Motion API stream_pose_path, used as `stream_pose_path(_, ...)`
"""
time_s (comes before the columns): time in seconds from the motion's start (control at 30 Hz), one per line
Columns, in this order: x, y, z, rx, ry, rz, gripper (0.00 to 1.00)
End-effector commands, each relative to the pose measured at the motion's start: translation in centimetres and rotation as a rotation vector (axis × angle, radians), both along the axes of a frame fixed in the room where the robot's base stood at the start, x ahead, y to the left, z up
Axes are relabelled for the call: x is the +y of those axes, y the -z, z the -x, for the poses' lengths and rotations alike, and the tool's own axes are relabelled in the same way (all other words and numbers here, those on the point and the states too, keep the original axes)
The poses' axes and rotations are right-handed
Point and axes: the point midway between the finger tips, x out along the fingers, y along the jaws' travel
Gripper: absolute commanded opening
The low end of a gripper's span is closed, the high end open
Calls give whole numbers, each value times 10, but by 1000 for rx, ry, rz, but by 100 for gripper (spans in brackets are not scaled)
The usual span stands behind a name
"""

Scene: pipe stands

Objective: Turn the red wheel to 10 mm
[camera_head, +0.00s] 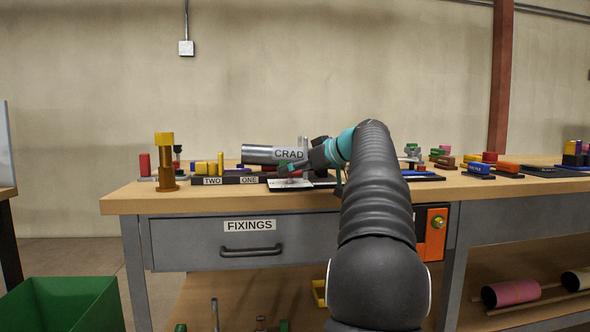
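I cannot make out a red wheel or a millimetre scale for certain. The area under and behind my gripper is partly hidden by it and my arm.
The wooden bench top (135,200) holds a yellow-topped post (165,160) and a tray (222,181) labelled TWO and ONE on the left. Several coloured blocks stand on the right. A FIXINGS drawer (190,243) is below, and a green bin (62,305) stands front left.

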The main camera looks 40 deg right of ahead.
Motion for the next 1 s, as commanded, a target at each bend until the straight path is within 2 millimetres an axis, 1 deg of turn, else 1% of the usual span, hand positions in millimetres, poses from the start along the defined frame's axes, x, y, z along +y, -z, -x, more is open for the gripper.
stream_pose_path(0.23, 0, 0, 0, -1, 12, 2, 91)
stream_pose_path(0.37, 2, 0, 1, -2, 61, 2, 91)
stream_pose_path(1.0, 13, -6, 0, -1, 521, 3, 91)
